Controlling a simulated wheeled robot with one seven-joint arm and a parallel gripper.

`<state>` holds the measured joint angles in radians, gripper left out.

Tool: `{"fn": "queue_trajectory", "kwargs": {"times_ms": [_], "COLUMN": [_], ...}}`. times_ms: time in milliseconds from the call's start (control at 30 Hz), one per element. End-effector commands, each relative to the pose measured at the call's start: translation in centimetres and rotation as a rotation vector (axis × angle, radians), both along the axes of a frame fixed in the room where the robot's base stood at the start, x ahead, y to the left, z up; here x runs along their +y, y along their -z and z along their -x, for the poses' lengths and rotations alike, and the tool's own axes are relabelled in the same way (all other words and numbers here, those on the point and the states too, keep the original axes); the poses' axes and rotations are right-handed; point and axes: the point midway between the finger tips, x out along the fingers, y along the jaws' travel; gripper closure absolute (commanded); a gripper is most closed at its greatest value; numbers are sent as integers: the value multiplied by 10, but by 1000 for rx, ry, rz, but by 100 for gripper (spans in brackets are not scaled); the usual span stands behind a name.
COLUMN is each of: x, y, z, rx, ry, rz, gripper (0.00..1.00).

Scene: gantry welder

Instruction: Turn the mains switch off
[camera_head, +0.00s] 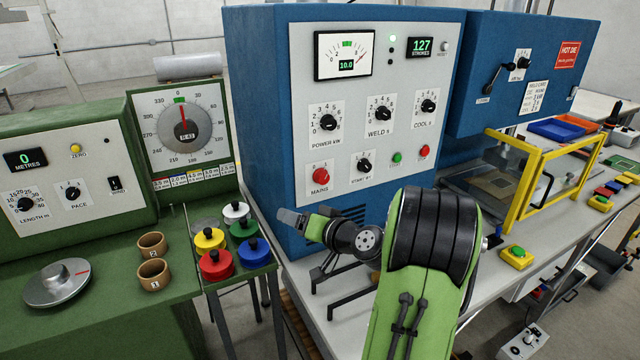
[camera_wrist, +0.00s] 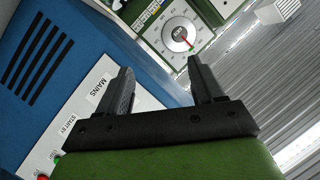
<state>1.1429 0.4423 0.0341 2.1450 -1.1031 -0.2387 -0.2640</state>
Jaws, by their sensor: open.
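The mains switch (camera_head: 320,174) is a red rotary knob with a pale pointer mark, low on the left of the welder's white panel, above its MAINS label. In the wrist view the MAINS label (camera_wrist: 98,87) shows upside down, left of my fingers; the knob itself is not visible there, probably behind the left finger. My gripper (camera_head: 306,214) is below the knob and in front of the blue cabinet, pointing left. It is open and empty; its two fingers stand apart in the wrist view (camera_wrist: 160,68). It appears clear of the switch.
The START knob (camera_head: 364,166), green button (camera_head: 397,158) and red button (camera_head: 424,152) are right of the mains switch. A green bench with a dial gauge (camera_head: 180,130) and coloured weights (camera_head: 216,264) stands left. A yellow guard frame (camera_head: 529,180) stands right.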

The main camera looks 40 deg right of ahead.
Motion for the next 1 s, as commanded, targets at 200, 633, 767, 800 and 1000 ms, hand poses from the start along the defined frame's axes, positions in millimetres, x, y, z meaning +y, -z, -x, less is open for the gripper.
{"fn": "queue_trajectory", "kwargs": {"times_ms": [200,633,767,800,1000], "x": [-120,-147,-157,-160,-170], "y": [14,8,8,9,11], "z": [54,-20,-51,-60,-88], "rx": [-251,-266,-266,-266,-264], "ry": [309,321,322,321,325], "rz": [-136,-139,-140,-140,-140], "gripper": [33,33,33,33,33]}}
